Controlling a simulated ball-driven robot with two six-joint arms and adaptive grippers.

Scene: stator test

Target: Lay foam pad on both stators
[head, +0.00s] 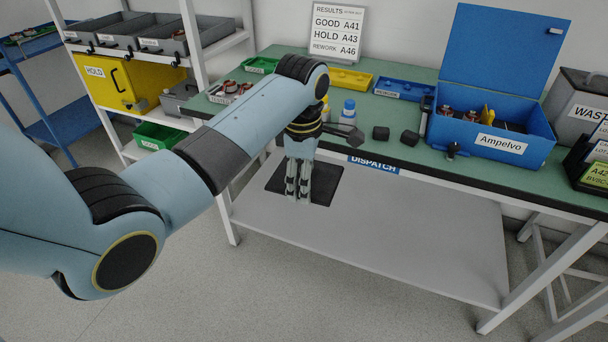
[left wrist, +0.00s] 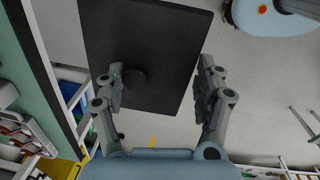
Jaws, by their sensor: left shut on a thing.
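My left gripper (head: 298,198) points down in front of the bench, its fingers at a flat dark foam pad (head: 322,185). In the left wrist view the black pad (left wrist: 150,40) lies between and beyond the fingers of my left gripper (left wrist: 158,85), with a round dark knob-like spot on it. The gripper is shut on the pad; the exact contact is hard to see. Two reddish-brown round parts, likely the stators (head: 446,110) (head: 472,115), sit in the open blue Ampelvo box (head: 511,157), partly hidden by its front wall. My right gripper is not in view.
The box's blue lid (head: 505,45) stands up behind it. Two black blocks (head: 381,133) (head: 409,138) and a blue-capped bottle (head: 348,110) stand on the green bench top (head: 395,155). A tray with reddish parts (head: 230,92) is at left. The grey lower shelf (head: 420,240) has free room.

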